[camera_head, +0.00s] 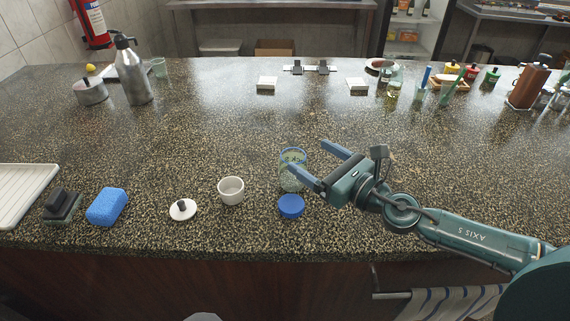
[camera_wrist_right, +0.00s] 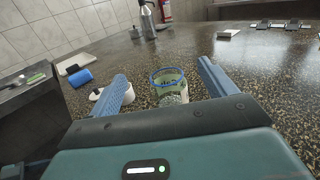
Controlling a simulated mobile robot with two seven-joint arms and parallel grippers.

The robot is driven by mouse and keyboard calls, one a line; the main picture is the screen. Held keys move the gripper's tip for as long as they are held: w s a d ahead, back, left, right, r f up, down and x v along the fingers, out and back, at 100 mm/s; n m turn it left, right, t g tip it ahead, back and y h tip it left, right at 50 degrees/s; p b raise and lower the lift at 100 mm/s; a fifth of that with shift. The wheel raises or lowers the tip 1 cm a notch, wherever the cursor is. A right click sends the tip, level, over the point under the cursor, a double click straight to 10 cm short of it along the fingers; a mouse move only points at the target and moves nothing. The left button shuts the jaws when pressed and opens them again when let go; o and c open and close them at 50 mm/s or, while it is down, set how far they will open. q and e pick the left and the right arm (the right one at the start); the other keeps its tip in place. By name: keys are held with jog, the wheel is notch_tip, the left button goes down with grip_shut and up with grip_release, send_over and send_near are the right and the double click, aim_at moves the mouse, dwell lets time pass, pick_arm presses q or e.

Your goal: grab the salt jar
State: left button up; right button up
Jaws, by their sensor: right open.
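A clear glass jar (camera_head: 292,158) with a blue rim, a printed label and pale contents stands upright and open on the speckled counter; it looks like the salt jar. A blue lid (camera_head: 291,206) lies just in front of it. My right gripper (camera_head: 306,157) is open and empty, reaching in from the right, its near finger overlapping the jar in the head view. My left gripper is not in view.
A white cup (camera_head: 231,191), a white lid with a dark knob (camera_head: 183,210) and a blue sponge (camera_head: 107,207) stand left of the jar along the front edge. A steel bottle (camera_head: 133,75) is further back.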

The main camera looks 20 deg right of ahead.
jog(key=f+b, duration=0.1)
jog(key=f, duration=0.1)
jog(key=f+b, duration=0.1)
jog(key=f, duration=0.1)
jog(key=f+b, duration=0.1)
jog(key=f, duration=0.1)
jog(key=shift+s+d+f, duration=0.25)
jog(key=shift+f, duration=0.05)
jog(key=shift+f+b, duration=0.95)
jog(key=shift+b, duration=0.1)
jog(key=shift+w+a+r+p, duration=0.2)
jog(key=shift+w+r+p, duration=0.25)
jog(key=shift+w+p, duration=0.1)
jog(key=shift+w+a, duration=0.25)
jog(key=shift+w, duration=0.15)
jog(key=p+x, duration=0.1)
jog(key=x, duration=0.4)
jog(key=shift+w+a+f, duration=0.1)
jog(key=shift+w+a, duration=0.05)
jog(key=shift+w, duration=0.1)
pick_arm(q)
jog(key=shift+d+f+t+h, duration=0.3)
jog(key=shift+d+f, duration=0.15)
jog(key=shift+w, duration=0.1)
